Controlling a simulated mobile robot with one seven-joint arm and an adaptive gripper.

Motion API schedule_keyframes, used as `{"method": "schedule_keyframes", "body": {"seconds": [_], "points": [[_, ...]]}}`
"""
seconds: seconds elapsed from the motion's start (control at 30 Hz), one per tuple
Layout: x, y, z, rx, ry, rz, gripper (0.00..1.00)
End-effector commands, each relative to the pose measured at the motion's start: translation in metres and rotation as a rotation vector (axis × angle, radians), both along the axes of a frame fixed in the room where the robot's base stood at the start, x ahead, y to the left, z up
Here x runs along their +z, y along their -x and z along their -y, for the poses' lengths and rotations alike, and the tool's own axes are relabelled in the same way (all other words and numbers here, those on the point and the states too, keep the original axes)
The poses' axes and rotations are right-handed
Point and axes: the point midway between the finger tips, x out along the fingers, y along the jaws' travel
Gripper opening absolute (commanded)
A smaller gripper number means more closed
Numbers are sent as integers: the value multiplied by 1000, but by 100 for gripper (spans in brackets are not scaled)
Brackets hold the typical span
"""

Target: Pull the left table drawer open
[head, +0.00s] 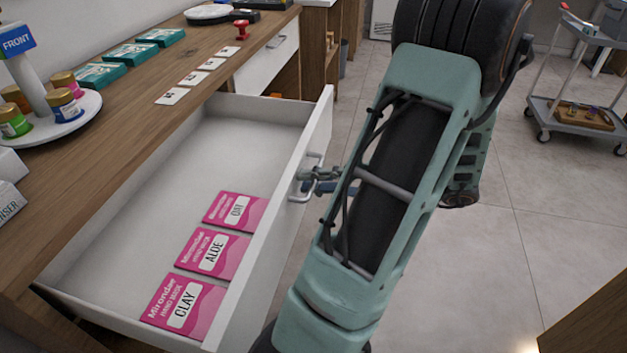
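The left table drawer (165,190) is white and stands pulled well out from under the wooden counter (130,110). Its inside is visible. Three pink packets marked OAT (236,211), ALOE (212,253) and CLAY (183,306) lie in it near the front panel. A metal bar handle (303,194) is on the outside of the front panel. My gripper (312,182) is at this handle, its fingers around or against the bar. My arm hides part of the gripper, and the fingers are too small to tell whether they are closed on the bar.
A second white drawer (266,62) farther along the counter is shut. A round stand with jars (45,118), teal boxes (135,53), white cards (194,78) and a red stamp (242,29) are on the counter. A grey cart (575,110) stands at the right on open tiled floor.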

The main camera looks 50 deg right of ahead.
Motion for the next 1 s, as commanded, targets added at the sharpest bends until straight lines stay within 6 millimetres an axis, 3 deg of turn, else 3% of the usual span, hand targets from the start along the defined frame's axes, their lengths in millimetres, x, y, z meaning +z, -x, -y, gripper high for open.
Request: {"method": "schedule_keyframes", "body": {"seconds": [0.37,0.8,1.0], "points": [[2,11,5,-2,1,-1,15],[19,89,37,-1,0,-2,15],[24,106,44,0,0,0,15]]}}
